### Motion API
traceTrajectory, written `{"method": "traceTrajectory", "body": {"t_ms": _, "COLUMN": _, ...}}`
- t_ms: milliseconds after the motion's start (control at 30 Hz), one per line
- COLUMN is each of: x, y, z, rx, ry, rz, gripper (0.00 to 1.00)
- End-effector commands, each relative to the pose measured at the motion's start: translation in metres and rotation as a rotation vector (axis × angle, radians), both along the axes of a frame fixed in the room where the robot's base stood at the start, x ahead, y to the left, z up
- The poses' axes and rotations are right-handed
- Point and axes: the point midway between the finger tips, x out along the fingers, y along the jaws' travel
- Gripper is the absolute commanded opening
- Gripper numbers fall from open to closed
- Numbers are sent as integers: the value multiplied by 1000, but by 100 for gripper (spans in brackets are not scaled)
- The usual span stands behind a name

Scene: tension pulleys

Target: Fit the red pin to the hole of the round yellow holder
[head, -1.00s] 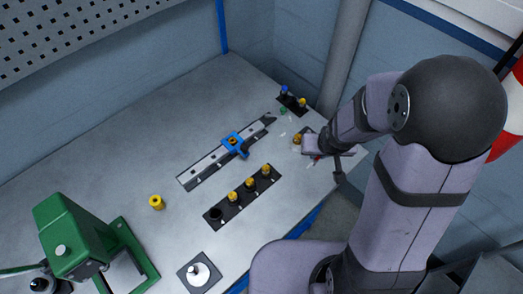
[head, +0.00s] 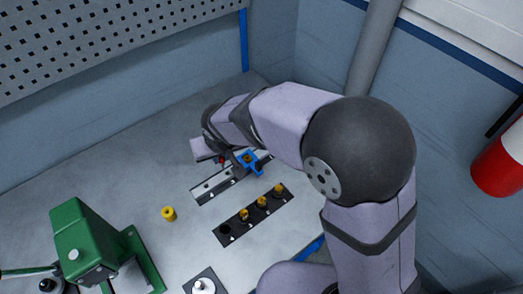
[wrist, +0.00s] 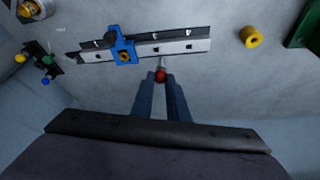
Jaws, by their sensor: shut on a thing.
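The red pin (wrist: 160,76) is between the two dark fingers of my gripper (wrist: 161,84) in the wrist view; only its red end shows clearly, with a pale tip beyond it. In the head view a bit of the red pin (head: 222,160) shows at my gripper (head: 224,157), beside the rail. My gripper is shut on the pin. The round yellow holder (head: 169,213) stands alone on the table, left of my gripper in the head view. In the wrist view the holder (wrist: 251,36) is at upper right, its dark hole visible, apart from the pin.
A metal rail (head: 215,186) with a blue clamp (wrist: 123,46) lies close to my gripper. A black strip (head: 231,230) holds three yellow pieces and has an empty hole. A green press (head: 84,240) stands at left. The table around the yellow holder is clear.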

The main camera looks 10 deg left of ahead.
Motion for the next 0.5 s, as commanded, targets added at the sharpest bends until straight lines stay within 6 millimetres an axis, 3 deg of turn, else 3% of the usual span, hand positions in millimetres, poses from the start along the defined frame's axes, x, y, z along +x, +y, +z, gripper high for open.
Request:
{"method": "traceTrajectory", "body": {"t_ms": 33, "x": -12, "y": 21, "z": 5, "rx": 0, "ry": 1, "rz": 76, "gripper": 0}}
{"method": "traceTrajectory", "body": {"t_ms": 200, "x": -53, "y": 79, "z": 12, "rx": 0, "ry": 1, "rz": 321, "gripper": 0}}
{"method": "traceTrajectory", "body": {"t_ms": 300, "x": -77, "y": 104, "z": 15, "rx": 0, "ry": 1, "rz": 443, "gripper": 0}}
{"method": "traceTrajectory", "body": {"t_ms": 500, "x": -111, "y": 136, "z": 19, "rx": 1, "ry": 0, "rz": 606, "gripper": 0}}
